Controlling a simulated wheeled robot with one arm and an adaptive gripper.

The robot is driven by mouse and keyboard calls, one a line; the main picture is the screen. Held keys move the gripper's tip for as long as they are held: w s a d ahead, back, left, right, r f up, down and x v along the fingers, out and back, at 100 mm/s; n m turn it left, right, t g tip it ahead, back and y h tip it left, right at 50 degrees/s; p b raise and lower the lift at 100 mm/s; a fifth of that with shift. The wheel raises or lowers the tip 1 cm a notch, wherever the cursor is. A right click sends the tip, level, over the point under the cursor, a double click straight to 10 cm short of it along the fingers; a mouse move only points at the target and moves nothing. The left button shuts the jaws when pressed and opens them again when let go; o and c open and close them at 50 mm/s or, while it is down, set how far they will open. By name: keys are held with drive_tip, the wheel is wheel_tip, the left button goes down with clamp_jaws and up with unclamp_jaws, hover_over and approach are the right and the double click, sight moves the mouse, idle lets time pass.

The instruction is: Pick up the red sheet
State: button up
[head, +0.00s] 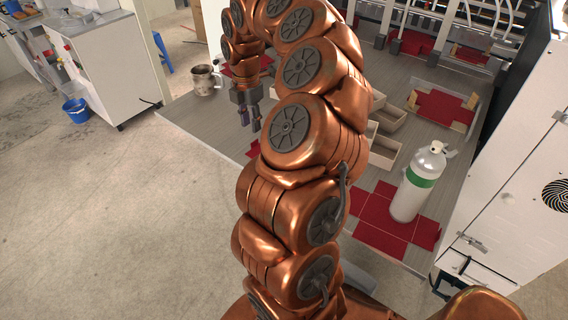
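Several red sheets show in the head view. One flat, cross-shaped red sheet (378,212) lies on the table at the front right, with a white and green bottle standing on it. Another red sheet (437,107) lies farther back, with small wooden blocks at its edges. A further red sheet (228,71) lies at the back left, partly hidden by my arm. My gripper (250,118) points down above the left part of the table. Its two fingers are apart, with nothing visible between them. A bit of red (254,149) shows below it beside my arm.
A metal mug (205,80) stands at the table's left edge. The bottle (419,182) stands upright at the front right. Open wooden boxes (385,150) sit mid-table, partly behind my arm. A white machine cabinet (520,170) borders the right. Grey tabletop (205,118) is clear left of my gripper.

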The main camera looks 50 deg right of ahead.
drive_tip(key=shift+s+a+f+p, duration=0.1)
drive_tip(key=shift+f+p, duration=0.6)
drive_tip(key=shift+f, duration=1.05)
drive_tip(key=shift+s+a+f+p, duration=0.1)
drive_tip(key=shift+f+p, duration=0.55)
drive_tip(key=shift+f, duration=1.05)
drive_tip(key=shift+d, duration=0.1)
drive_tip(key=shift+c, duration=0.2)
clamp_jaws()
